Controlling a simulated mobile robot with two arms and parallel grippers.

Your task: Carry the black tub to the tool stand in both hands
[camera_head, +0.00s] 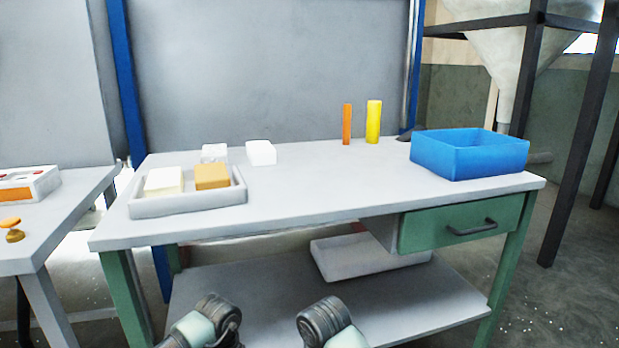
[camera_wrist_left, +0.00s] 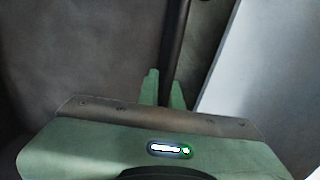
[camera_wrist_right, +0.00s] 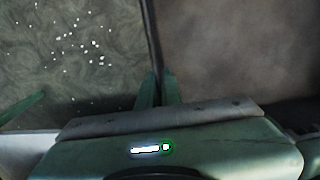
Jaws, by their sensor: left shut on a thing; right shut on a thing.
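The black tub does not show in the head view. In the left wrist view its dark wall (camera_wrist_left: 85,50) fills the left side, and its rim runs between the fingers of my left gripper (camera_wrist_left: 163,90), which is shut on it. In the right wrist view the dark wall (camera_wrist_right: 230,50) fills the right side, and my right gripper (camera_wrist_right: 158,90) is shut on the rim. The tub's contents and base are hidden. Both grippers are out of the head view; only arm parts show at its bottom edge. I cannot tell which thing is the tool stand.
A green-legged workbench (camera_head: 300,190) stands ahead. It bears a blue bin (camera_head: 470,160), a white tray (camera_head: 190,203) with two blocks, and orange (camera_head: 347,125) and yellow (camera_head: 373,122) cylinders. Another table (camera_head: 60,215) stands left. Dark frame posts (camera_head: 580,140) stand right; speckled floor is beside them.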

